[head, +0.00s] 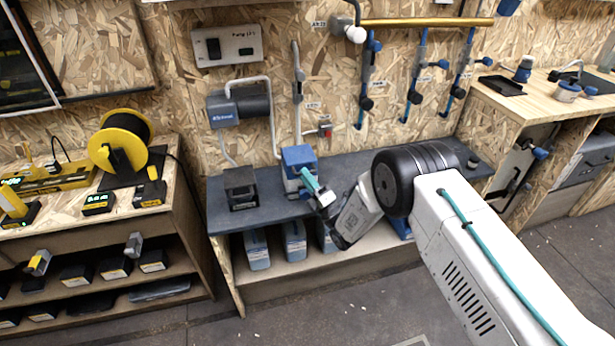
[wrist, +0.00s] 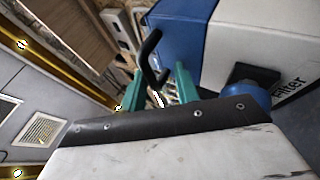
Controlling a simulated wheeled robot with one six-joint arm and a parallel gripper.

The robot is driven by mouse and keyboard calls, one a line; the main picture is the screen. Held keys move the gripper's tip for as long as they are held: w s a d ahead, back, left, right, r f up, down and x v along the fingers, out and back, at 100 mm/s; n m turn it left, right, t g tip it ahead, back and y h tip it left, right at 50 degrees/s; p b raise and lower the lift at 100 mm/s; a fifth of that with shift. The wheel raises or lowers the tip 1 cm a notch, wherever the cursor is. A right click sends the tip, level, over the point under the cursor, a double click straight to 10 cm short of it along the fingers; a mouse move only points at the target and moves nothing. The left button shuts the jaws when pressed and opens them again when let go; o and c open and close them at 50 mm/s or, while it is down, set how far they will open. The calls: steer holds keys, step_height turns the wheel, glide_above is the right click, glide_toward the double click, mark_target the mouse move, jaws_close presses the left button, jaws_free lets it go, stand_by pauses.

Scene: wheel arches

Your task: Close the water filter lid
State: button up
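The water filter (head: 295,172) is a white box with a blue top, standing on the dark bench in the head view. In the wrist view its white side (wrist: 262,45) carries the word "Filter", and the blue part (wrist: 180,35) lies beside it. A bent black handle (wrist: 152,58) sticks out from the blue part. My gripper (wrist: 160,88) has its two green fingers apart, with the handle's lower end between or just beyond them; contact cannot be told. In the head view my gripper (head: 312,186) is at the filter's right front side. How far the lid stands open is unclear.
A black box (head: 240,188) stands left of the filter on the bench (head: 265,205). Pipes and a blue-grey unit (head: 238,104) hang on the wall behind. Several canisters (head: 294,242) stand on the shelf below. A cart with a yellow reel (head: 118,150) is at left.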

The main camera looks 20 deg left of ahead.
steer(key=shift+f, duration=0.25)
steer(key=shift+d+f, duration=0.15)
steer(key=shift+d, duration=0.1)
steer(key=v, duration=0.7)
steer(key=shift+s, duration=0.2)
steer(key=shift+d, duration=0.1)
